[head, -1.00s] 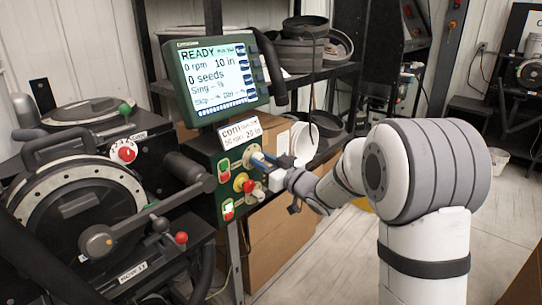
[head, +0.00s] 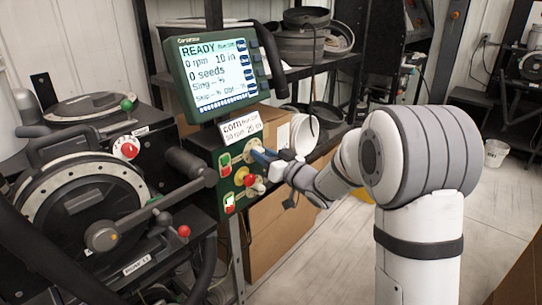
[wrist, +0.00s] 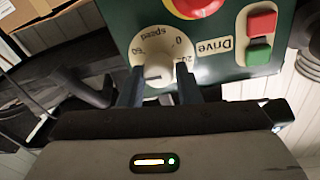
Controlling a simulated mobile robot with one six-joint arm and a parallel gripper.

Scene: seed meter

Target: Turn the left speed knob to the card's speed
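The speed knob (wrist: 158,68) is a pale knob on a cream dial marked "Drive" and "speed", upside down in the wrist view. My gripper (wrist: 160,90) is open, with one blue finger on each side of the knob and a gap visible to each. In the head view my gripper (head: 261,155) is at the green panel (head: 225,205) and largely hides the knob. The card (head: 241,128) above it reads corn, with what looks like 50 rpm and 20 in. The screen (head: 217,72) reads READY, 0 rpm, 10 in, 0 seeds.
A red button (wrist: 193,5) on a yellow ring and a red and green switch pair (wrist: 259,37) are close to the dial. A second pale knob (head: 256,187) is below my gripper. The seed meter (head: 85,200) with its crank arm stands left.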

